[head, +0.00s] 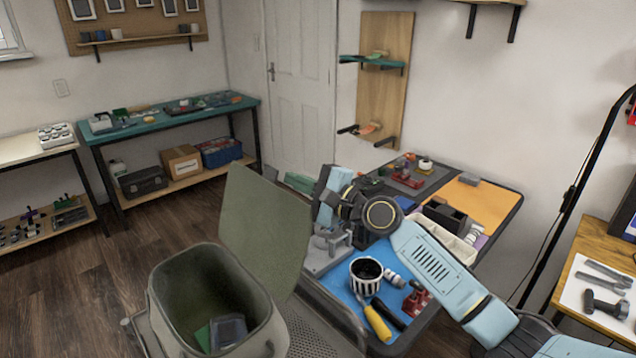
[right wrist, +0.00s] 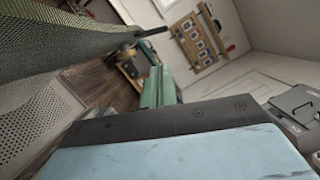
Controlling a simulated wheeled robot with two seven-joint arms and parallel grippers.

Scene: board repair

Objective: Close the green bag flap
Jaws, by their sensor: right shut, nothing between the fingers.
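The green bag (head: 165,300) stands open at the lower middle of the head view, with a dark device inside. Its flap (head: 262,225) is raised, standing up and leaning right. My right gripper (head: 298,182) is just right of the flap's upper part, partly hidden behind it, shut and empty. In the right wrist view, the green fingers (right wrist: 154,88) point away from the camera, and the woven flap (right wrist: 80,32) fills the upper left, apart from the fingers there. I cannot tell from the head view whether they touch. My left gripper is not in view.
The bag rests on a perforated grey seat (head: 318,325). Right of it is a worktable with a blue mat (head: 345,286), a striped cup (head: 366,278) and a yellow-handled tool (head: 378,322), under my right arm. Floor (head: 80,285) to the left is clear.

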